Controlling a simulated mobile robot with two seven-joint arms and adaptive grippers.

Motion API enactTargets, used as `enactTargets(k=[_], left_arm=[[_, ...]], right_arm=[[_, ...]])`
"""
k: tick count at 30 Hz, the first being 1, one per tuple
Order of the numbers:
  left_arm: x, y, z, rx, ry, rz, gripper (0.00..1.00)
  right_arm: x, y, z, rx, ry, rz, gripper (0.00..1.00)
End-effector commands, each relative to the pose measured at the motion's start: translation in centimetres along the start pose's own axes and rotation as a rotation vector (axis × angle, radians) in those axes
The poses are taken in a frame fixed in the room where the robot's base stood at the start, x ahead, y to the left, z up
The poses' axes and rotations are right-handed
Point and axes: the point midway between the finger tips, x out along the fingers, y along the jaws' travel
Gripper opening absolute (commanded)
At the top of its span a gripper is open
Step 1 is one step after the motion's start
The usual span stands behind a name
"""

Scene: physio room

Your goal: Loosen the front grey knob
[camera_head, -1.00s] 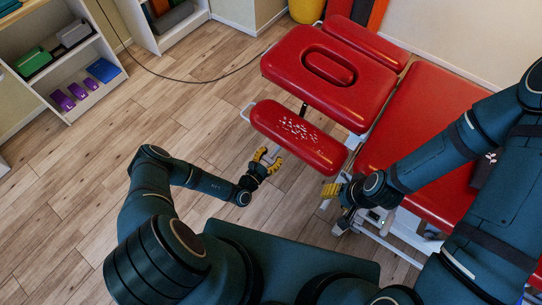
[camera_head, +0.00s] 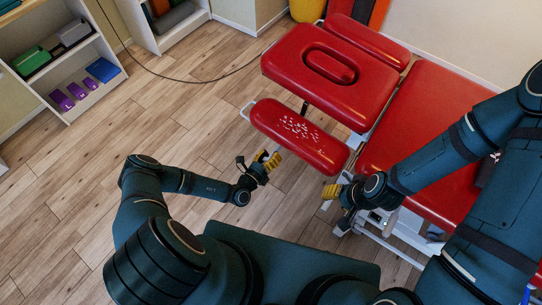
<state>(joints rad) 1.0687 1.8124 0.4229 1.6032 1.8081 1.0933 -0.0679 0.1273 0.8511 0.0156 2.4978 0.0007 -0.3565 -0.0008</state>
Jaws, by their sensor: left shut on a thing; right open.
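The red treatment table has a front armrest pad (camera_head: 300,136) with a white speckled patch. My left gripper (camera_head: 268,162) is beside the near left edge of this pad, with its yellow fingertips close together. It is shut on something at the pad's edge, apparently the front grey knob. The knob itself is hidden by the fingers and too small to make out. My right gripper (camera_head: 331,191) is open near the pad's right end, over the table's metal frame (camera_head: 387,241); I see nothing held in it.
The large red face-hole section (camera_head: 350,95) and the main red cushion (camera_head: 425,105) lie behind and to the right. White shelves (camera_head: 98,95) stand at the far left. A dark cable (camera_head: 190,80) lies on the floor. The wooden floor (camera_head: 150,110) at left is clear.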

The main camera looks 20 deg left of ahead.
Motion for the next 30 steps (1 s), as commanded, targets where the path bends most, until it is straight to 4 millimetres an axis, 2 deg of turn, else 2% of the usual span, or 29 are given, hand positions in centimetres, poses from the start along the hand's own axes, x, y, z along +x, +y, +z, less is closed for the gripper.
enactTargets(k=[18, 30], left_arm=[[-0.4, 0.4, -0.5, -0.569, 0.007, 0.007, 0.18], [-0.4, 0.5, -0.5, -0.799, 0.006, 0.007, 0.18]], right_arm=[[1.2, 0.4, -0.1, -0.001, 0.006, 0.000, 0.47], [1.2, 0.5, -0.1, -0.001, 0.007, 0.000, 0.47]])
